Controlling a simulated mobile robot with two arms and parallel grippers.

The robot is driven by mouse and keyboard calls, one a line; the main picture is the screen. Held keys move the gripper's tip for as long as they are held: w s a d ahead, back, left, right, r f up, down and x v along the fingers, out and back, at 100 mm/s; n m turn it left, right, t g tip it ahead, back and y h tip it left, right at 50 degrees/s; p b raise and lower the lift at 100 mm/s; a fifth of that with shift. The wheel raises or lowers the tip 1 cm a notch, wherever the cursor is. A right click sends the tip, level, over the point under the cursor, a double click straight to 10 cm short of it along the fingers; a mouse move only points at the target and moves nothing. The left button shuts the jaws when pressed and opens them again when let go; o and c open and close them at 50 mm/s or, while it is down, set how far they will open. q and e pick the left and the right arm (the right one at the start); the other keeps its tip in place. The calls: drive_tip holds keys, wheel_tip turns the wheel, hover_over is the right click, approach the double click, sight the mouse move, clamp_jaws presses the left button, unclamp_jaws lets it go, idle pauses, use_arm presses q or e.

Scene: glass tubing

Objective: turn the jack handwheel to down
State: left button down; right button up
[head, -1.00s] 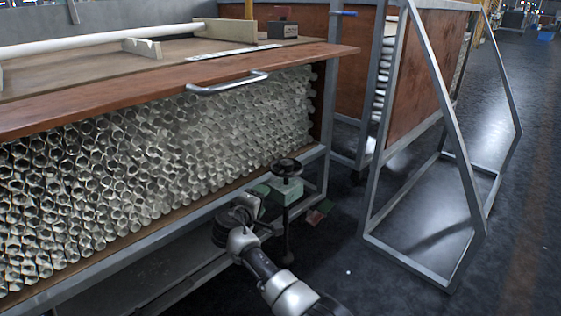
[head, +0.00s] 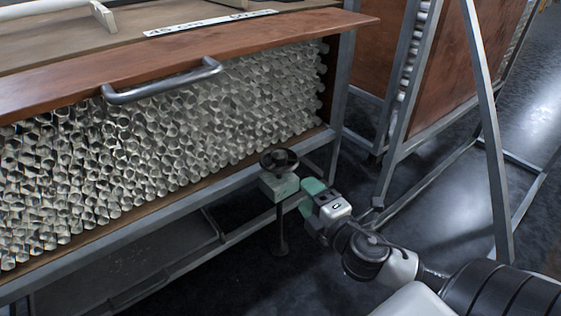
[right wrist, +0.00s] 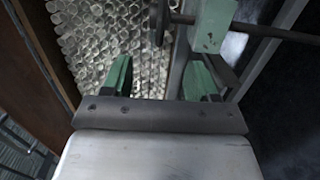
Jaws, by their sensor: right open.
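The jack handwheel (head: 279,160) is a dark round wheel on top of the green jack block (head: 280,187), at the front right corner of the tube rack. A thin post runs down from the block to the floor. My right gripper (head: 308,193), with green fingers, is just right of the block and a little below the wheel. In the right wrist view its fingers (right wrist: 163,75) are apart with nothing between them. There the handwheel (right wrist: 161,20) shows edge-on at the top, with the green block (right wrist: 211,24) to its right. My left gripper is not in view.
The rack (head: 335,110) is full of glass tubes (head: 180,140) under a wooden top with a metal handle (head: 162,82). A second metal frame (head: 485,120) with brown panels stands at right. Dark floor (head: 420,205) lies between them.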

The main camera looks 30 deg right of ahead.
sight(286, 173)
drive_tip(key=w+b, duration=0.3)
drive_tip(key=w, duration=0.5)
drive_tip(key=shift+w, duration=0.35)
drive_tip(key=shift+w+r+b, duration=0.1)
drive_tip(key=shift+w+b, duration=0.3)
drive_tip(key=shift+w, duration=0.55)
drive_tip(key=c, duration=0.9)
